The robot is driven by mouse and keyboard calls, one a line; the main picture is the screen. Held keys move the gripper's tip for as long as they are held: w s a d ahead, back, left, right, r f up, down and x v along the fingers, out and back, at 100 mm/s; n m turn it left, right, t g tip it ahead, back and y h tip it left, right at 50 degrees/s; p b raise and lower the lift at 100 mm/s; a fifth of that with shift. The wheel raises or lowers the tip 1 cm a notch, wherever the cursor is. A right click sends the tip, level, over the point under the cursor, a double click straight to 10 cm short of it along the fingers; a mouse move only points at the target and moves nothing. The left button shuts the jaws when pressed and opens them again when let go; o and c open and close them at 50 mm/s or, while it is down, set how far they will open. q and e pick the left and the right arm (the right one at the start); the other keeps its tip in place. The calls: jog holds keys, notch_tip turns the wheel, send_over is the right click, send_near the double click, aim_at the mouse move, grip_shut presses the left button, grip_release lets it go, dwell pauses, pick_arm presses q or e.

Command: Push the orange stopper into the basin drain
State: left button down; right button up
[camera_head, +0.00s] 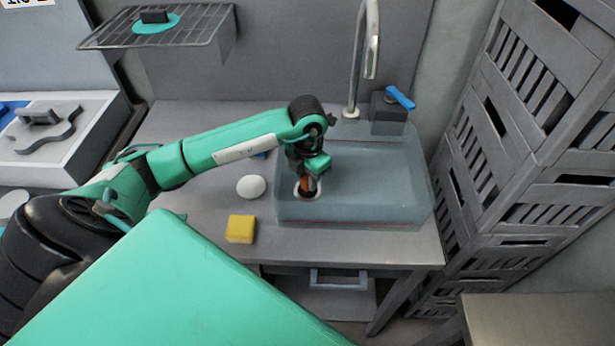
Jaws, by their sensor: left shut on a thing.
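The basin (385,180) is a grey-blue tub set on the bench. Its drain (313,194) shows as a pale ring near the basin's left front corner. My left gripper (307,180) points down over the drain and is shut on the orange stopper (305,186). Only a small orange part of the stopper shows between the fingers, at the ring. I cannot tell whether the stopper is in the drain opening or just above it. My right gripper is not in view.
A yellow sponge (240,229) and a white round thing (251,187) lie on the bench left of the basin. A tall tap (354,70) and a blue lever (400,97) stand behind it. Stacked grey crates (530,130) rise at right. A wire shelf (185,30) hangs at upper left.

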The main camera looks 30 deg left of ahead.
aim_at(307, 178)
pick_arm(q)
jog(key=shift+f, duration=0.2)
jog(key=c, duration=1.5)
grip_release()
jog(key=shift+r+p, duration=1.2)
jog(key=shift+r, duration=0.95)
jog(key=shift+r+p, duration=0.9)
jog(key=shift+r, duration=0.8)
notch_tip(307, 178, up, 3)
jog(key=shift+r+p, duration=0.2)
jog(key=shift+p, duration=0.7)
